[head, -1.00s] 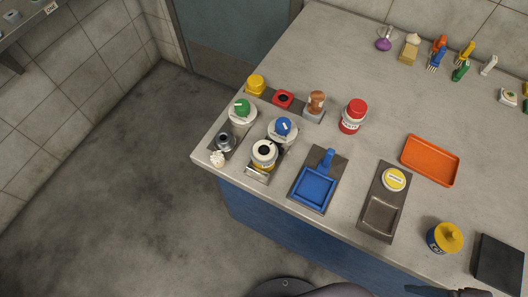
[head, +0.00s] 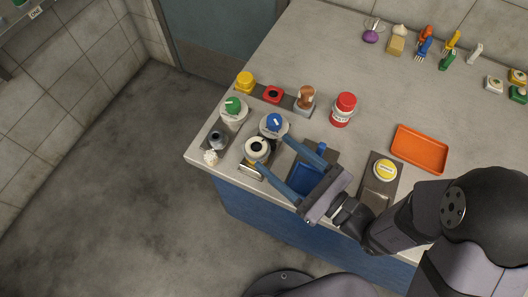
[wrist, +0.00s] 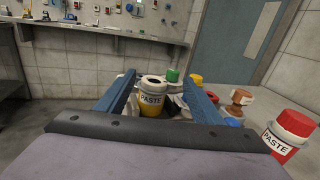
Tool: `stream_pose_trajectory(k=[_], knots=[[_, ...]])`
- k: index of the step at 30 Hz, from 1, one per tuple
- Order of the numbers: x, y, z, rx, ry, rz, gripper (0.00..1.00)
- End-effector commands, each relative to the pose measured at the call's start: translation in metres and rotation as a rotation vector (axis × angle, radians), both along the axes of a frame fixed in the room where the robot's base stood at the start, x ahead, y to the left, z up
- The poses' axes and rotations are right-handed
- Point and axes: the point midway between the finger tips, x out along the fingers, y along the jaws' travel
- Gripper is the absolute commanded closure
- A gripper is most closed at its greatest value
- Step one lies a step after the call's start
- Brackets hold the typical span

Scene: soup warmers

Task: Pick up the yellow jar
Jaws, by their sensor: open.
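The yellow jar (head: 257,145) stands upright near the counter's front left edge, with a white rim and a dark round opening on top. In the wrist view the jar appears between the fingers of my gripper (wrist: 158,85). I cannot tell whether the fingertips reach around it. The jar's lower part is partly hidden.
A blue-knobbed warmer (head: 274,123) and a green-knobbed one (head: 233,107) stand close behind the jar. A red-lidded PASTE jar (head: 343,108) stands farther right. A blue tray (head: 307,178) lies beneath my fingers. An orange tray (head: 419,149) is right of them.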

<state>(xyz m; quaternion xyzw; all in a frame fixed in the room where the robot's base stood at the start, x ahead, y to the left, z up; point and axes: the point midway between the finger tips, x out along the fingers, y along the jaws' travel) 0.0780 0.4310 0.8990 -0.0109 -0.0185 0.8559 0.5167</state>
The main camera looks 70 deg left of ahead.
Motion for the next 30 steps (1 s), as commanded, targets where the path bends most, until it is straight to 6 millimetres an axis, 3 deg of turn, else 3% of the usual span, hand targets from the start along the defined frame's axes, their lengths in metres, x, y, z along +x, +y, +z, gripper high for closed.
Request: stream_pose_trajectory(k=[3, 8, 16, 30], knots=[[-0.013, 0.008, -0.016, -0.014, 0.028, -0.022, 0.39], [-0.017, 0.013, -0.024, -0.02, 0.038, -0.042, 0.39], [-0.02, 0.019, -0.024, -0.02, 0.037, -0.044, 0.39], [-0.038, 0.057, -0.024, -0.02, 0.038, -0.044, 0.39]])
